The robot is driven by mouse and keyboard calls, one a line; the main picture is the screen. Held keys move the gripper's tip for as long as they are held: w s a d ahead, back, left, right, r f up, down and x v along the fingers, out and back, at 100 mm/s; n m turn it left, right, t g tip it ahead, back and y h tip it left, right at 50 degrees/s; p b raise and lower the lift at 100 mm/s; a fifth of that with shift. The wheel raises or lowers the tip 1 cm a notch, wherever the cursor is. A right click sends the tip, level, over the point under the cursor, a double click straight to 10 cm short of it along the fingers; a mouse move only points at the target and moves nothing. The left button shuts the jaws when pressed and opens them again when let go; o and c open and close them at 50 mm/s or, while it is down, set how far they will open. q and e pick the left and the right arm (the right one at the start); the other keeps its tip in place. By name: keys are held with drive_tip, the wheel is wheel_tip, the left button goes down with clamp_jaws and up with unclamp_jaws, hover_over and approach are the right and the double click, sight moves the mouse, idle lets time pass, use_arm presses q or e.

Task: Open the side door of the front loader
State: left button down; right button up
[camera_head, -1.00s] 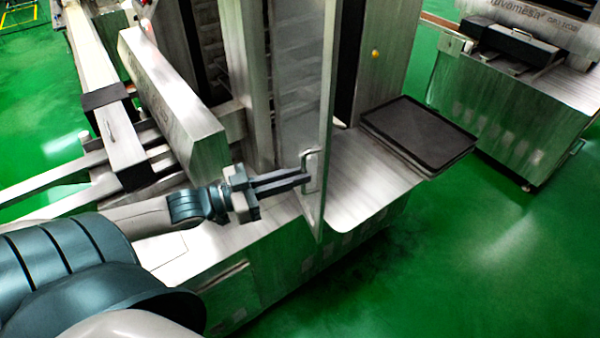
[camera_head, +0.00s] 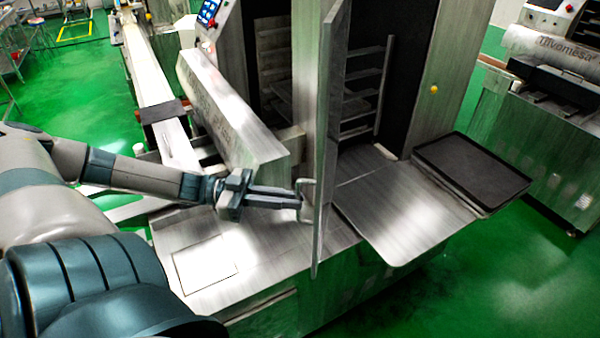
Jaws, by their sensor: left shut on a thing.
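The side door (camera_head: 330,130) of the front loader is a tall thin metal panel. It stands swung out, seen nearly edge-on, with the shelved interior (camera_head: 365,85) showing to its right. A bracket-shaped handle (camera_head: 306,196) sticks out on the door's left face. My left gripper (camera_head: 300,202) reaches in from the left and is shut on the handle. My right gripper is not in view.
A flat metal shelf (camera_head: 400,210) and a black tray (camera_head: 472,170) lie right of the door. A conveyor (camera_head: 160,105) and a long metal housing (camera_head: 230,110) stand left. Another machine (camera_head: 540,140) is at the right. Green floor (camera_head: 480,290) is clear at the front right.

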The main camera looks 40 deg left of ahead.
use_arm(q)
drive_tip(key=s+a+m+g, duration=0.1)
drive_tip(key=a, duration=0.7)
drive_tip(key=shift+s+a+r+h+p, duration=0.15)
drive_tip(key=shift+a+r+h+p, duration=0.2)
drive_tip(key=shift+h, duration=0.05)
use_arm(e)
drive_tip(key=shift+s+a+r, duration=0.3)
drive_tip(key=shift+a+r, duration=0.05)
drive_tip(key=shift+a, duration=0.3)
use_arm(q)
drive_tip(key=c, duration=2)
unclamp_jaws()
drive_tip(key=shift+o, duration=0.8)
drive_tip(key=shift+w+d+f, duration=0.1)
drive_tip(key=shift+w+f, duration=0.05)
drive_tip(key=shift+w, duration=0.1)
drive_tip(key=shift+s+f, duration=0.15)
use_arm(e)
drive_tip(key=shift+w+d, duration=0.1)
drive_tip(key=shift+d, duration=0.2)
